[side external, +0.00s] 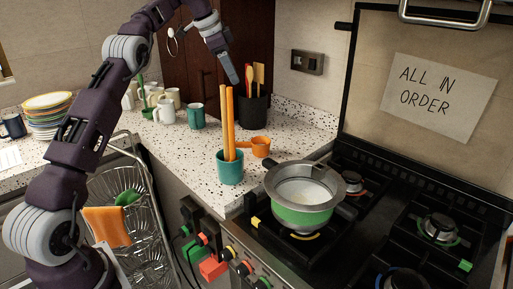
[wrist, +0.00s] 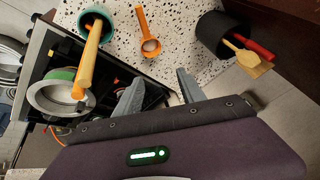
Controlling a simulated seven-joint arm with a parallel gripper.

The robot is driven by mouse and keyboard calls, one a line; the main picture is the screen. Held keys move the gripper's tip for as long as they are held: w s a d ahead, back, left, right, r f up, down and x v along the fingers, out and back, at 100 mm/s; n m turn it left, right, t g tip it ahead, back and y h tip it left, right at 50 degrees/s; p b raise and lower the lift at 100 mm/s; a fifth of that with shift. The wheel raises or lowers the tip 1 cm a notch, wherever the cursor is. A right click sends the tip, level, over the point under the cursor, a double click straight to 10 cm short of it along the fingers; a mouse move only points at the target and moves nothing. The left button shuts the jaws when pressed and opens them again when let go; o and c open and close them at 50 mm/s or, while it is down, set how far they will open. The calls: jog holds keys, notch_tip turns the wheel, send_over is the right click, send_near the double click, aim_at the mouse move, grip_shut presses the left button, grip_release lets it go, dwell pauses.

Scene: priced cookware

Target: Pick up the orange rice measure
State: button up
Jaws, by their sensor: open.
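The orange rice measure (side external: 261,147) is a small cup with a straight handle, and it rests on the speckled counter just right of the teal cup. In the wrist view the orange rice measure (wrist: 143,24) lies beyond my fingertips, with something pale inside its bowl. My gripper (side external: 236,80) hangs high above the back of the counter, clear of the measure. In the wrist view my gripper (wrist: 157,88) has its two fingers apart with nothing between them.
A teal cup (side external: 231,172) holding tall orange sticks (side external: 228,120) stands close beside the measure. A black utensil pot (side external: 253,112) stands behind it. A green pan with a grey rim (side external: 300,218) sits on the stove (side external: 400,235) at the right. Mugs (side external: 165,110) stand at the left.

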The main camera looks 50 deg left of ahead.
jog(key=f, duration=0.1)
send_over(239, 144)
jog(key=s, duration=0.2)
notch_tip(239, 144, down, 18)
jog(key=x, duration=0.5)
jog(key=a+x, duration=0.1)
jog(key=x, duration=0.2)
jog(key=shift+s+f, duration=0.3)
jog(key=shift+s, duration=0.05)
jog(key=shift+c, duration=0.2)
grip_shut()
